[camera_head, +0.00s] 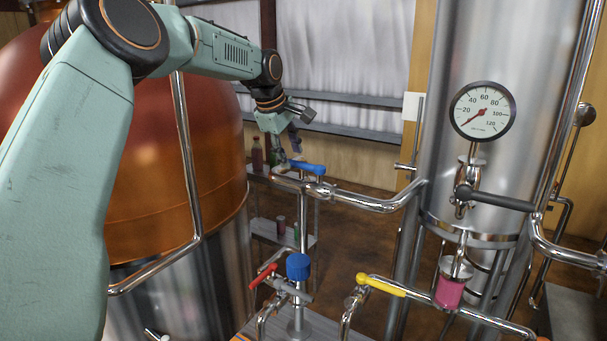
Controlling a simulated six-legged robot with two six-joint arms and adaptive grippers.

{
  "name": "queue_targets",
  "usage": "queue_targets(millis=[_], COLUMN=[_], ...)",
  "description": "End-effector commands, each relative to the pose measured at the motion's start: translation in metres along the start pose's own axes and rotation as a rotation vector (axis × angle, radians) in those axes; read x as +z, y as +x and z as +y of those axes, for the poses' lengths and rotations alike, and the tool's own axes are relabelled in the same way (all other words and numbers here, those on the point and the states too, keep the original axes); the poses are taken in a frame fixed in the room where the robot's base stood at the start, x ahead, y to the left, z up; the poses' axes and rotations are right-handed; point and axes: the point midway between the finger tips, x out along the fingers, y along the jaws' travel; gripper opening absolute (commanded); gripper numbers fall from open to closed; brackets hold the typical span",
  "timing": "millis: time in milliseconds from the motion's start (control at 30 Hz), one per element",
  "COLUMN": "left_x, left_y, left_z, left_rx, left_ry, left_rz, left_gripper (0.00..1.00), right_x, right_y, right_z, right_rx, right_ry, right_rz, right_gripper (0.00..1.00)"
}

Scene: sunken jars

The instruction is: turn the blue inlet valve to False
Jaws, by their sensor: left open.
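The blue valve handle (308,168) is a lever on the chrome pipe near the middle of the view. It lies roughly along the pipe, pointing to the right. My left gripper (298,130) is open, just above and slightly left of the handle. It appears apart from the handle, with nothing seen between its fingers. My right gripper is not in view.
A blue round knob (298,267), a red lever (263,275) and a yellow lever (381,286) sit on lower pipes. A steel column with a gauge (482,111) stands right, and a copper tank (165,170) left. Bottles stand on a shelf behind.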

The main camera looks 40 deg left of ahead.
Motion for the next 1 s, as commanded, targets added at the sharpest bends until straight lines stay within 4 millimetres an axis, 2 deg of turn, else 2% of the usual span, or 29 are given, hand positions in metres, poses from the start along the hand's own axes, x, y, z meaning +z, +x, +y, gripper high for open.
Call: queue_targets(millis=[67,267,1000], left_x=[0.000,0.000,0.001], left_y=[0.013,0.014,0.042], left_z=[-0.001,0.002,0.006], left_rx=[-0.004,0.000,0.000], left_ry=[0.001,0.004,0.005], left_rz=[0.002,0.000,-0.001], left_gripper=[0.42,0.42,0.42], right_x=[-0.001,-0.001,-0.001], right_y=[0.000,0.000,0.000], right_z=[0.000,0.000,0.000], right_rx=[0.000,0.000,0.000], right_ry=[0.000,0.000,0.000], right_rz=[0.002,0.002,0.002], right_gripper=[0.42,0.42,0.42])
